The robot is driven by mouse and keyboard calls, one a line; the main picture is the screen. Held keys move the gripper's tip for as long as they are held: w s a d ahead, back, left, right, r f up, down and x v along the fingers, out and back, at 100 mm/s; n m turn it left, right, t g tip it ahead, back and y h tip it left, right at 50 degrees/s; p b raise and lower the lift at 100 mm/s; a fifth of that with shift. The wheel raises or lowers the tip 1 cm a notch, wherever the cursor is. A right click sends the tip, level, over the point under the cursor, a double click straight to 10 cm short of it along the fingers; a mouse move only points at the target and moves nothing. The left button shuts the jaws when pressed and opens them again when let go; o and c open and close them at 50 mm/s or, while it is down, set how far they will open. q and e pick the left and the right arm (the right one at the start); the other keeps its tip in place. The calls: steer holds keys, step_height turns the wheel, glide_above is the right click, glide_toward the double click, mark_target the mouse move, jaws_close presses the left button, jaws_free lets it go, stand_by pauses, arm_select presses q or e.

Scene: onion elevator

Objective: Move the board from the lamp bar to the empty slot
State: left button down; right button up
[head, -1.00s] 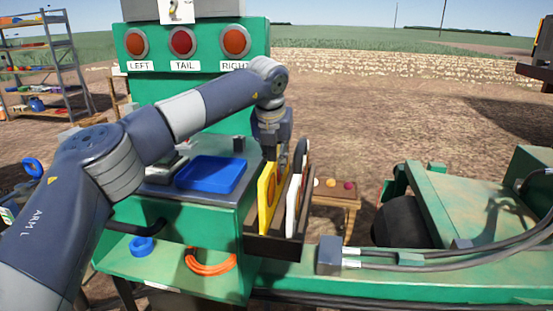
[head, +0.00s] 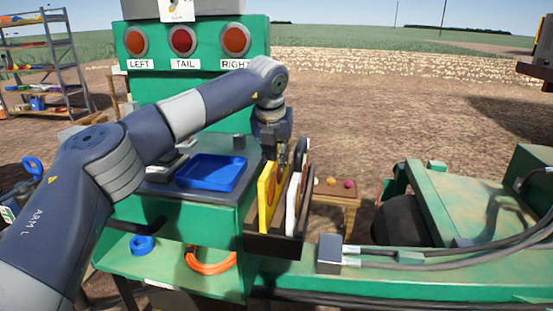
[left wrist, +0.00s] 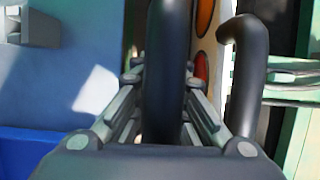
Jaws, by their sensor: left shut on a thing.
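My left gripper (head: 283,160) reaches down over the dark slotted rack (head: 275,246) at the right end of the green bench. In the left wrist view the jaws (left wrist: 164,125) are shut on a dark upright bar (left wrist: 165,60), which looks like a handle. A yellow board (head: 266,200) and a white-faced board (head: 293,205) with orange discs stand upright in the rack. I cannot tell which board the held handle belongs to; the fingers hide its top. A second dark hooked handle (left wrist: 244,50) stands just right of the jaws. My right gripper is not in view.
A blue tray (head: 212,172) lies on the bench left of the rack. Red lamps marked LEFT, TAIL (head: 182,41) and RIGHT sit on the panel behind. A small wooden table (head: 335,196) and a green machine frame (head: 460,215) stand to the right.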

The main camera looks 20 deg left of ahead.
arm_select(q)
steer(key=shift+f+b, duration=0.7)
steer(key=shift+f, duration=0.35)
steer(key=c, duration=1.5)
jaws_free()
steer(key=shift+d, duration=0.1)
steer(key=shift+o, duration=0.8)
steer(key=shift+f, duration=0.15)
steer(key=shift+o, duration=0.7)
